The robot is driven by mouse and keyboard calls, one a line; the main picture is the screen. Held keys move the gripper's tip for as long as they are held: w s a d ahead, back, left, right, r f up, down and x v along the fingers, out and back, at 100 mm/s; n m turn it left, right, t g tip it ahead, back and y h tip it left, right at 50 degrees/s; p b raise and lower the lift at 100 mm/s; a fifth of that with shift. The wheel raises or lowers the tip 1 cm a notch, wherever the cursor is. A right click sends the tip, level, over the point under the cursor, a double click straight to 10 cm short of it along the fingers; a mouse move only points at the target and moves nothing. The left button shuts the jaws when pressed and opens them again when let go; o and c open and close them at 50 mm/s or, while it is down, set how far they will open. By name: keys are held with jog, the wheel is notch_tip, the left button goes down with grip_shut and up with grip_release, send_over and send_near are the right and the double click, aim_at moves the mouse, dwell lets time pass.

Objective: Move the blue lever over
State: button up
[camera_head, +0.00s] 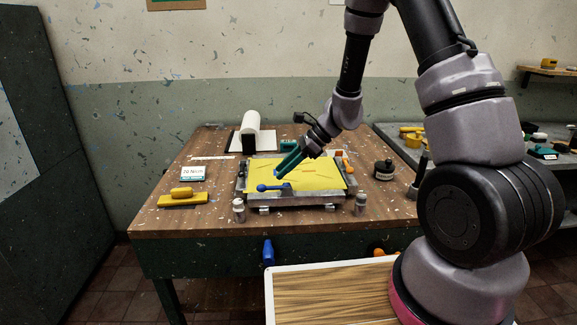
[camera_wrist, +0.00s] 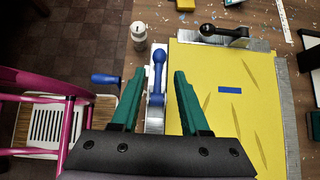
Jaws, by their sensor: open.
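The blue lever (camera_head: 272,187) sits on the near edge of a metal frame around a yellow sheet (camera_head: 322,180). Its round knob points left in the head view. In the wrist view the blue lever (camera_wrist: 158,72) lies between my two green fingers, with its knob toward the top of the picture. My gripper (camera_head: 283,171) is open and points down at the lever from above; it also shows in the wrist view (camera_wrist: 159,76). I cannot tell whether a finger touches the lever. A second, black-knobbed lever (camera_wrist: 215,31) is on another edge of the frame.
Small bottles (camera_head: 239,209) (camera_head: 361,204) stand near the frame's front corners. A yellow-handled tool (camera_head: 182,196) and a card (camera_head: 193,173) are at the left. A dark jar (camera_head: 384,170) stands at the right. A blue handle (camera_head: 268,252) sticks out below the table edge.

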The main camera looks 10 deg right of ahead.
aim_at(260, 185)
jog(key=x, duration=0.7)
jog(key=shift+a+f, duration=0.25)
jog(key=shift+c, duration=1.2)
jog(key=c, duration=0.5)
jog(key=shift+o, duration=0.2)
jog(key=shift+d+r, duration=0.25)
jog(key=shift+r, duration=1)
